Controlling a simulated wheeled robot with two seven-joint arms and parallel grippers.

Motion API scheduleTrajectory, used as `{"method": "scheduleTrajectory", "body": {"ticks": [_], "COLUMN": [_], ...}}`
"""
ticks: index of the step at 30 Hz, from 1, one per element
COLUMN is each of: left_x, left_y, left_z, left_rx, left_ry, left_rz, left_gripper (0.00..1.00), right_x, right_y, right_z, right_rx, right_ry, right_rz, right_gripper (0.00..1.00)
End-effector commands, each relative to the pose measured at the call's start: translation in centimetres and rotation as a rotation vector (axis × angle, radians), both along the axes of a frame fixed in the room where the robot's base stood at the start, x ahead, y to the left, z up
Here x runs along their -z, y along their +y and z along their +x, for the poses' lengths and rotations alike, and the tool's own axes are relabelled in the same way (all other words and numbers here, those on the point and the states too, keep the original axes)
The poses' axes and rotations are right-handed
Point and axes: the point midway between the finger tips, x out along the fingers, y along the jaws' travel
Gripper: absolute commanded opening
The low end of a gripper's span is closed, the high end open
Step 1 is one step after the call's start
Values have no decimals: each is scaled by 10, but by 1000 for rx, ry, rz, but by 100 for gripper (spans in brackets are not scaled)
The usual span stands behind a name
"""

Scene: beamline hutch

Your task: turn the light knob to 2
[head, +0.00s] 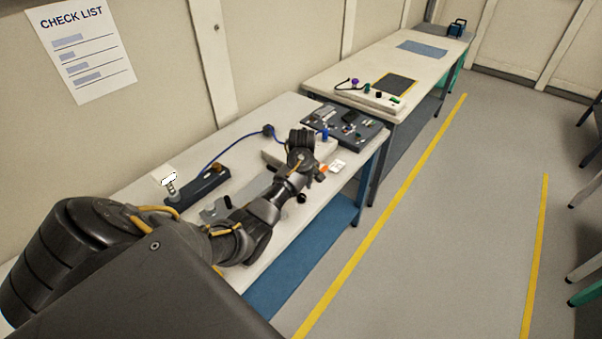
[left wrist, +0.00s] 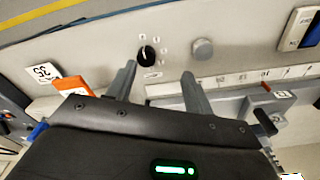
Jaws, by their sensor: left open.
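The black round knob (left wrist: 147,56) shows in the left wrist view on a pale panel, with small marks around it. A short white line shows on it, but the marks are too small to read. A grey round button (left wrist: 202,48) sits to its right. My left gripper (left wrist: 159,70) is open and empty, its fingers just short of the knob, which lies nearer the left finger. In the head view my left gripper (head: 302,150) is over the white box (head: 325,150) on the bench. The knob is hidden there. My right gripper is not in view.
In the wrist view, an orange piece (left wrist: 72,86) and a white card (left wrist: 43,73) lie left of the gripper. In the head view, a dark tray of parts (head: 365,130) is behind the box, and a blue cable (head: 228,146) runs to a dark bar (head: 200,188).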

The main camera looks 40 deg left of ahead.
Motion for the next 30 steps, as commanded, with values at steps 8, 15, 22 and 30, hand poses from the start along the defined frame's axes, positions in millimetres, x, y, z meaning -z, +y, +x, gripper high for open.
{"method": "scheduleTrajectory", "body": {"ticks": [8,15,22,30], "left_x": [-32,-24,17,61], "left_y": [15,15,15,15], "left_z": [29,29,28,28], "left_rx": [-187,-191,-190,-189], "left_ry": [10,11,14,12], "left_rz": [-65,-68,-68,-66], "left_gripper": [52,52,52,52], "right_x": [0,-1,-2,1], "right_y": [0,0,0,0], "right_z": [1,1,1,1], "right_rx": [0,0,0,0], "right_ry": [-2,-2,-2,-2], "right_rz": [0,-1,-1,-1], "right_gripper": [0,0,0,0]}}
